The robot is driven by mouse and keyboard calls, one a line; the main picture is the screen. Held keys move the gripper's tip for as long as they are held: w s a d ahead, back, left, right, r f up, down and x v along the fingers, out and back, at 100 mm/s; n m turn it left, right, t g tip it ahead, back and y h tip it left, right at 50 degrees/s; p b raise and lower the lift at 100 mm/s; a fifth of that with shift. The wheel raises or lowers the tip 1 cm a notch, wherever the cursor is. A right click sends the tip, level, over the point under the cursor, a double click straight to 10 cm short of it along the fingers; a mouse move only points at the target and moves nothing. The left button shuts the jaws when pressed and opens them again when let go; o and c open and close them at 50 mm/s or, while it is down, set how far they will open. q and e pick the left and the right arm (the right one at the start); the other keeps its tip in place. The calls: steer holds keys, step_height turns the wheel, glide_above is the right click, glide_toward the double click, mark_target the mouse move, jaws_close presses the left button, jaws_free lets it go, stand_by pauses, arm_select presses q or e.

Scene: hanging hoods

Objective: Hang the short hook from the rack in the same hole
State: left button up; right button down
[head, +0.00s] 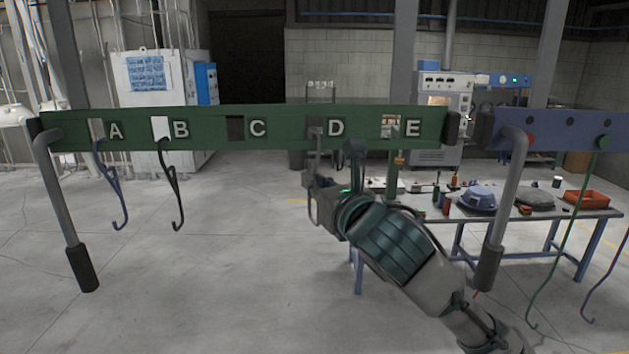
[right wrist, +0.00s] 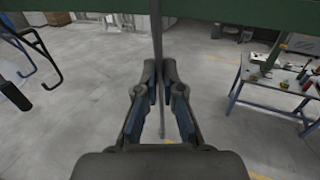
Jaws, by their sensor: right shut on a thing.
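The green rack (head: 285,115) spans the head view with square holes labelled A to E. My right gripper (head: 325,198) is below hole D, shut on a grey hook (head: 317,145) whose upper part reaches up at that hole. I cannot tell whether it rests on the hole's edge. In the right wrist view the gripper (right wrist: 160,80) pinches the hook's upright rod (right wrist: 157,40), which continues below the fingers; its lower end is unclear. A blue hook (head: 113,185) hangs at A and a black hook (head: 175,190) at B. My left gripper is out of view.
A blue rack (head: 565,130) with long green (head: 568,230) and purple hooks stands at right. A workbench (head: 590,213) with tools, a blue cap-like item (head: 477,198) and an orange tray (head: 586,198) stands behind. Rack posts flank the arm. Hole C (head: 235,128) has no hook.

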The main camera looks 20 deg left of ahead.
steer(key=shift+f, duration=0.55)
steer(key=c, duration=1.2)
jaws_free()
